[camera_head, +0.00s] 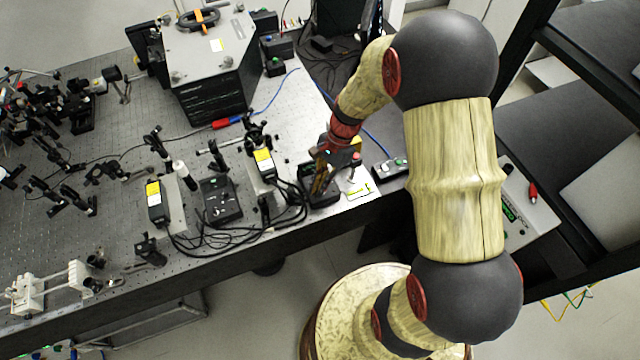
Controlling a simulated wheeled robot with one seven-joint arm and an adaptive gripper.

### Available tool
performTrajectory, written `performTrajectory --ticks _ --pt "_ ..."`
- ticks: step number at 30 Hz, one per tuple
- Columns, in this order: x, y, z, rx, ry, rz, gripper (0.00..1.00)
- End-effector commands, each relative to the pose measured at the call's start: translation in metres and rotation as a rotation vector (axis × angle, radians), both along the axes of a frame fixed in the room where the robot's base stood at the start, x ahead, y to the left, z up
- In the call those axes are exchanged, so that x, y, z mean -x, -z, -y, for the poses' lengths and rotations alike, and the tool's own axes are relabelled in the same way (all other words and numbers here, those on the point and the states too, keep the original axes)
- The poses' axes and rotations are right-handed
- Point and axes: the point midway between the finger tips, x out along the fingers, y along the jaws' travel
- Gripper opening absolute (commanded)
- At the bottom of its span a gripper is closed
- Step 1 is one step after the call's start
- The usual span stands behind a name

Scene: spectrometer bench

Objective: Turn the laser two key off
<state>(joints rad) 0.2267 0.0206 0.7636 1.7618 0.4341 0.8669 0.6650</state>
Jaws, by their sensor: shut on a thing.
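My gripper (321,184) reaches down from the right onto a small black control box (331,199) at the right end of the optical bench. The fingers are shut at the top of this box, on what appears to be its key; the key itself is hidden by the fingers and too small to make out. I cannot read any label that tells which laser this box belongs to. A second, similar black control box (221,201) stands further left, with its small controls facing up.
Two laser heads with yellow labels (155,205) (264,163) stand on the bench (120,225), with black cables looping near the gripper. A large black-and-grey instrument (212,95) stands behind.

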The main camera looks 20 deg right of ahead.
Motion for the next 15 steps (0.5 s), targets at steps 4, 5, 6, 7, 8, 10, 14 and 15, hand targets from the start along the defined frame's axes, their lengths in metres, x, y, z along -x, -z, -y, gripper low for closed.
performTrajectory --ticks 4,5,6,7,8,10,14,15 --pt "-0.0016 -0.0016 -0.0015 -0.001 -0.140 -0.002 0.00" --pt "-0.0019 -0.0018 -0.0014 -0.001 -0.168 -0.002 0.00" --pt "-0.0024 -0.0019 -0.0014 0.000 -0.207 -0.001 0.00" --pt "-0.0026 -0.0018 -0.0016 -0.001 -0.234 -0.001 0.00" --pt "-0.0027 -0.0017 -0.0016 0.000 -0.264 0.000 0.00" --pt "-0.0033 -0.0018 -0.0024 0.000 -0.330 -0.001 0.00" --pt "-0.0037 -0.0014 -0.0028 0.000 -0.454 -0.001 0.00" --pt "-0.0040 -0.0013 -0.0034 -0.001 -0.493 -0.001 0.00"
